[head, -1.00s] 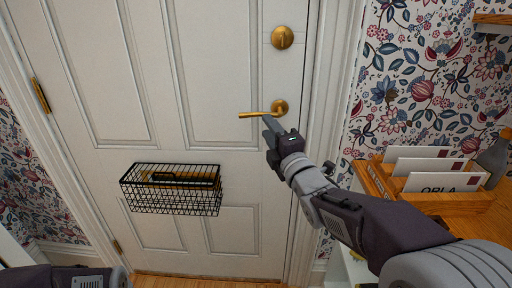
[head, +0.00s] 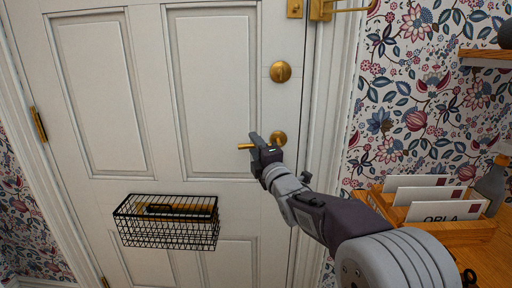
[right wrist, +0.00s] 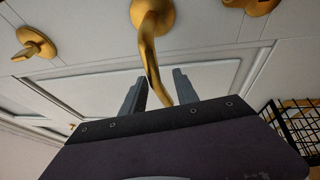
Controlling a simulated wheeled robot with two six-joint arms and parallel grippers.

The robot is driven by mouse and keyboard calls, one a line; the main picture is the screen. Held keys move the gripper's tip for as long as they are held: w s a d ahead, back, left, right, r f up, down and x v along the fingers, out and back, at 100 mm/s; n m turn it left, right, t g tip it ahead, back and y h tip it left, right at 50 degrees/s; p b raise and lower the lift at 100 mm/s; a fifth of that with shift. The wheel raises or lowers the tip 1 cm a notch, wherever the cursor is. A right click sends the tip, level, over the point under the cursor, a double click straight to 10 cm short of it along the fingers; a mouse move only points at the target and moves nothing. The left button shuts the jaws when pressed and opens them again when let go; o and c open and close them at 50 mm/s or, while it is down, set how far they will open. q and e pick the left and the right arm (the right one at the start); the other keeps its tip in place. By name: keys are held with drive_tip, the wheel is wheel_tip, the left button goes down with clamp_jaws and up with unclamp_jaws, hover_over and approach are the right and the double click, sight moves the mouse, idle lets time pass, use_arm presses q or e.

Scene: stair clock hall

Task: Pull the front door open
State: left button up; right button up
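The white panelled front door (head: 137,95) stands shut in its frame. Its brass lever handle (head: 278,138) sits on the right side below a round brass lock (head: 281,71). My right gripper (head: 258,142) is at the lever, with the lever's tip showing to its left. The lever's end is partly hidden by the gripper body. My left gripper is not in view.
A black wire basket (head: 165,235) hangs on the door, left of and below the lever. Brass fittings (head: 320,10) sit at the top right of the door and frame. A wooden letter rack (head: 375,205) with envelopes stands right, near my right arm.

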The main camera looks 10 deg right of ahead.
clamp_jaws()
idle(1.4)
